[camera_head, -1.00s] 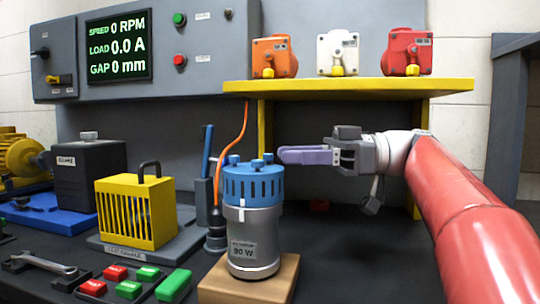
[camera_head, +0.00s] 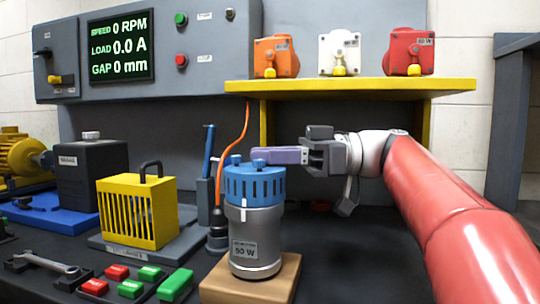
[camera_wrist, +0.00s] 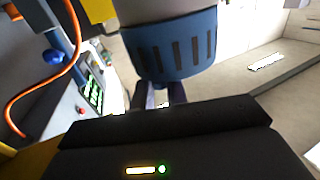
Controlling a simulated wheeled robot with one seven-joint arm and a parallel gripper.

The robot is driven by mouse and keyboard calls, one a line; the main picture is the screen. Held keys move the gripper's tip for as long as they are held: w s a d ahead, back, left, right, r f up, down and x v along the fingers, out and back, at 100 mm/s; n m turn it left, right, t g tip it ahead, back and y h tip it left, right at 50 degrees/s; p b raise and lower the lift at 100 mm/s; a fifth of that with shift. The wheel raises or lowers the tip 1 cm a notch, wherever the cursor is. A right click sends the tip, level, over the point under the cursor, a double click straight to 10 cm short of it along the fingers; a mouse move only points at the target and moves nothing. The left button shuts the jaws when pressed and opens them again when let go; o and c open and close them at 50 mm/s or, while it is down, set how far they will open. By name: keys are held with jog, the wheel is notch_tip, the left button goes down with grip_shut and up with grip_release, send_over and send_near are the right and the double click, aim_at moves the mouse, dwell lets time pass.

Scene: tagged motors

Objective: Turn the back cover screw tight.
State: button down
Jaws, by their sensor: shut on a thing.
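The motor (camera_head: 257,222) stands upright on a wooden block, its blue slotted back cover (camera_head: 255,185) on top. The cover also shows in the wrist view (camera_wrist: 170,48). Blue screws stand on the cover: one at the left (camera_head: 236,158) and one at the front (camera_head: 258,162) are in sight. My gripper (camera_head: 257,154) reaches in from the right, level, with its purple fingers over the cover's top. It is shut on the back cover screw, which the fingers hide in the head view. The wrist view shows the fingers (camera_wrist: 159,95) against the cover's edge.
A yellow cage (camera_head: 138,212) and an orange cable (camera_head: 225,150) stand left of the motor. A yellow shelf (camera_head: 360,87) with several tagged motors lies behind and above my gripper. The bench right of the wooden block (camera_head: 285,285) is clear.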

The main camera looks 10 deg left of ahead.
jog(key=shift+f+t+b, duration=0.15)
jog(key=shift+t+b, duration=0.15)
jog(key=shift+b, duration=0.15)
jog(key=shift+f+m+t+b, duration=0.1)
jog(key=shift+m+t+b, duration=0.5)
jog(key=shift+t+b, duration=0.15)
jog(key=m+t+b, duration=0.2)
jog(key=t+b, duration=0.1)
jog(key=shift+s+f+t+b, duration=0.1)
jog(key=shift+t+b, duration=0.15)
jog(key=shift+b, duration=0.1)
jog(key=m+t+h+b, duration=0.1)
jog(key=m+t+b, duration=0.2)
jog(key=m+t, duration=0.1)
jog(key=shift+t+b, duration=0.35)
jog(key=shift+t, duration=0.45)
jog(key=m+t+h, duration=0.1)
jog(key=t, duration=0.1)
jog(key=m+t+h, duration=0.1)
jog(key=m+t, duration=0.1)
jog(key=shift+r+h+b, duration=0.35)
jog(key=shift+r+h, duration=0.05)
jog(key=shift+m+t+h, duration=1)
jog(key=shift+t, duration=0.1)
jog(key=shift+p, duration=0.3)
